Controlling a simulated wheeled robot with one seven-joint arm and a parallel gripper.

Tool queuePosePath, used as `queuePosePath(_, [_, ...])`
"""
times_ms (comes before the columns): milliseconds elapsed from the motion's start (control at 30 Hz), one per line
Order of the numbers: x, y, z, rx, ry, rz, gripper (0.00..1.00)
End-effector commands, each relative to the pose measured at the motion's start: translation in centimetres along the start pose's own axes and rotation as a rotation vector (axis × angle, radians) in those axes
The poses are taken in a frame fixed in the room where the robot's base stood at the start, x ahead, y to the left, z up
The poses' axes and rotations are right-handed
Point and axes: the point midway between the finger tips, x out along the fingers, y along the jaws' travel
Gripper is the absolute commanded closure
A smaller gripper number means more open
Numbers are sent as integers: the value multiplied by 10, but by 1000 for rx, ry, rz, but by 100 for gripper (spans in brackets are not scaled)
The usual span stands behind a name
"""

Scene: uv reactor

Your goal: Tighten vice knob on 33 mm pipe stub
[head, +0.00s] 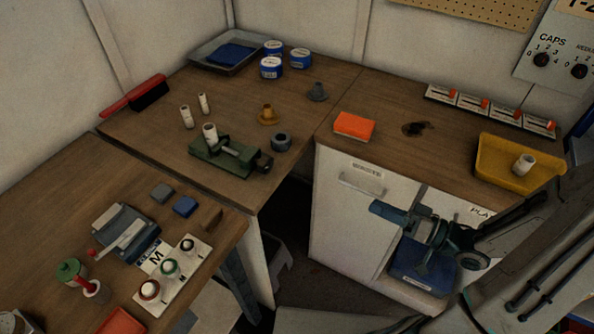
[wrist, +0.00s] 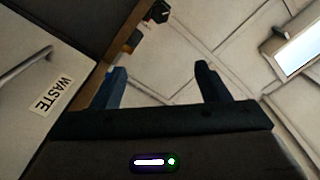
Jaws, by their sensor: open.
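The green vice (head: 215,157) sits on the wooden bench near its front edge. A white pipe stub (head: 209,132) stands upright at its jaw; I cannot tell how firmly it is held. The vice's dark knob (head: 264,161) is at its right end, by the bench edge. In the wrist view my gripper (wrist: 160,69) is open, with nothing between its fingers. A dark thing (wrist: 160,11) shows beyond the fingers at a wooden edge; I cannot tell whether it is the knob. My arm is at the lower right of the head view, well away from the vice.
Two more white stubs (head: 194,108) stand behind the vice. A grey ring-like fitting (head: 281,142) and a tan fitting (head: 267,115) are close to its right. An orange block (head: 354,125) and a yellow tray (head: 494,174) are on the right counter. A white cabinet (head: 345,213) stands below.

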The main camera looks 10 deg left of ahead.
Motion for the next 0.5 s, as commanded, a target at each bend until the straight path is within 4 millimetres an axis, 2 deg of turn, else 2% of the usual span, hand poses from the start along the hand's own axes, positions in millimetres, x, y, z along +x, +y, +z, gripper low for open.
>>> queuePosePath(167, [37,11,5,-187,-26,1,31])
queuePosePath(267, [68,14,7,-360,-39,2,31])
queuePosePath(400, [110,13,11,-603,-42,-1,31])
queuePosePath(500, [134,8,14,-752,-37,-2,31])
